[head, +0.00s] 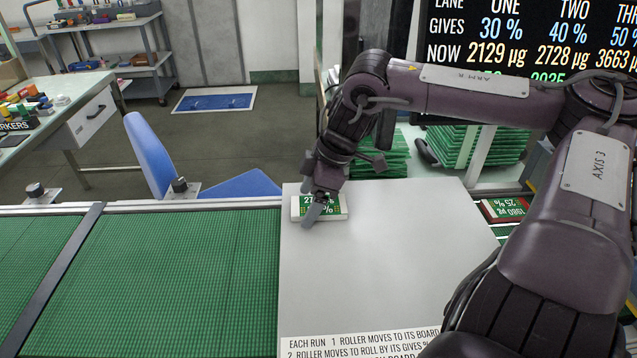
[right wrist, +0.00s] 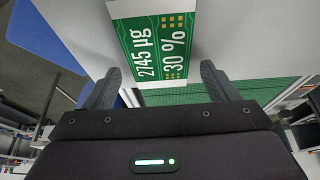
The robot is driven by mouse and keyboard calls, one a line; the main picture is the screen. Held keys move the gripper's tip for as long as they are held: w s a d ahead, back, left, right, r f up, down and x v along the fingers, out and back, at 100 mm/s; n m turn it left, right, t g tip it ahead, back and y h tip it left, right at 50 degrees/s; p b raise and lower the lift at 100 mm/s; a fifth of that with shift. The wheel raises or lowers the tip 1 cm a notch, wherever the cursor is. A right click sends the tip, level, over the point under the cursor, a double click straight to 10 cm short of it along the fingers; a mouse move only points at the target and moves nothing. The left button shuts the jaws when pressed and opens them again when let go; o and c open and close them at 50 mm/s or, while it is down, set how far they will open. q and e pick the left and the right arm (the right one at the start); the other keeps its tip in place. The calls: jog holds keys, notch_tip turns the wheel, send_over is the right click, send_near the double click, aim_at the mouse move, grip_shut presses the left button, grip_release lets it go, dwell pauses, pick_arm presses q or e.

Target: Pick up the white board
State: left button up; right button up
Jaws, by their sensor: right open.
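The white board (head: 338,211) has a white edge and a green printed face. It lies flat near the far left corner of the grey tabletop. The right wrist view shows its face (right wrist: 160,45) reading 2745 µg and 30 %. My right gripper (head: 313,202) is above the board, pointing down, and covers part of its print. In the right wrist view its two fingers (right wrist: 160,78) stand apart, with the board's near end showing between and beyond the tips. The fingers look clear of the board; I cannot tell the exact height. My left gripper is not in view.
A red-edged board (head: 505,208) reading 25 % lies right of the grey tabletop (head: 390,270). Stacks of green boards (head: 480,145) stand behind. A green conveyor belt (head: 180,280) runs on the left, with a blue chair (head: 150,155) beyond it. The tabletop's middle is clear.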

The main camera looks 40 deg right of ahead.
jog(key=shift+f, duration=0.1)
dwell(0.4)
jog(key=c, duration=1.1)
